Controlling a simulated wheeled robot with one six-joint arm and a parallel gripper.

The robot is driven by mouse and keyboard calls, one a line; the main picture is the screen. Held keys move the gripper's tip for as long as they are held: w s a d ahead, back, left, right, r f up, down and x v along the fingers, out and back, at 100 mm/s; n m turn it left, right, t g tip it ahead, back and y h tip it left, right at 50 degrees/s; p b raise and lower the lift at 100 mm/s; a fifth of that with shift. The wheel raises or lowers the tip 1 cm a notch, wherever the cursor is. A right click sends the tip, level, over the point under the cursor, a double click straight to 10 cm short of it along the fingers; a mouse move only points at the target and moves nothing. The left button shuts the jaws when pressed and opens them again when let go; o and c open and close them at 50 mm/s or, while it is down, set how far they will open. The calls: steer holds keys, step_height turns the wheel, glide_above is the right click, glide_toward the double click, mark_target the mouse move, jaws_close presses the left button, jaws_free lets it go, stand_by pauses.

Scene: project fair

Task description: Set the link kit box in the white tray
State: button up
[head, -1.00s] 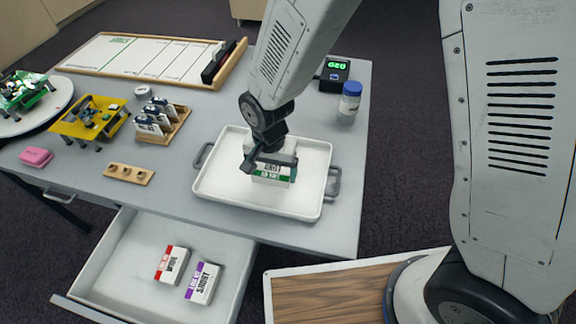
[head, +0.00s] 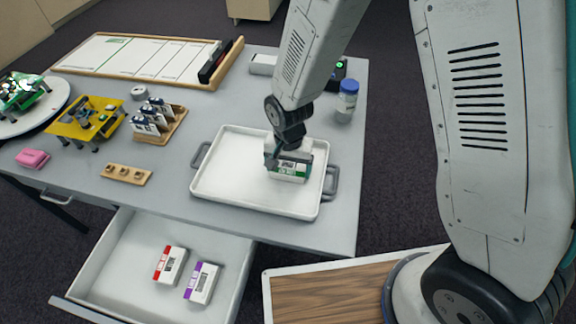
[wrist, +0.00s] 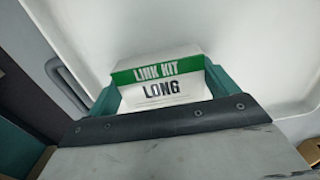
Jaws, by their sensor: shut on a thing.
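The link kit box is white with a green band. In the wrist view the link kit box (wrist: 160,82) reads "LINK KIT LONG" and sits between my fingers. In the head view the box (head: 287,170) is inside the outline of the white tray (head: 225,180), toward its right side. My gripper (head: 288,160) is shut on the box. In the wrist view the tray floor (wrist: 240,35) fills the background. I cannot tell whether the box touches the tray floor, as its underside is hidden.
An open drawer (head: 130,260) holds a red-banded box (head: 170,265) and a purple-banded box (head: 202,283). A blue-capped jar (head: 346,103) stands behind the tray's right side. A wooden card rack (head: 160,122) and a peg strip (head: 126,175) lie to the left. The tray's left half is clear.

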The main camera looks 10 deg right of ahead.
mark_target(288, 166)
steer(key=o, duration=0.8)
steer(key=shift+o, duration=0.2)
steer(key=s+d+r, duration=0.1)
steer(key=d+r, duration=0.2)
steer(key=r, duration=0.7)
steer(key=s+d+r, duration=0.1)
steer(key=d+r, duration=0.3)
steer(key=r, duration=0.6)
steer(key=s+d+r+n, duration=0.2)
steer(key=s+d+r, duration=0.4)
steer(key=s, duration=0.2)
steer(key=s+d+r+n+t, duration=0.1)
steer(key=s+d+r+n, duration=0.1)
steer(key=s+d+r, duration=0.4)
steer(key=s+d, duration=0.1)
steer(key=s, duration=0.2)
steer(key=shift+s+d, duration=0.25)
steer(key=shift+s, duration=0.05)
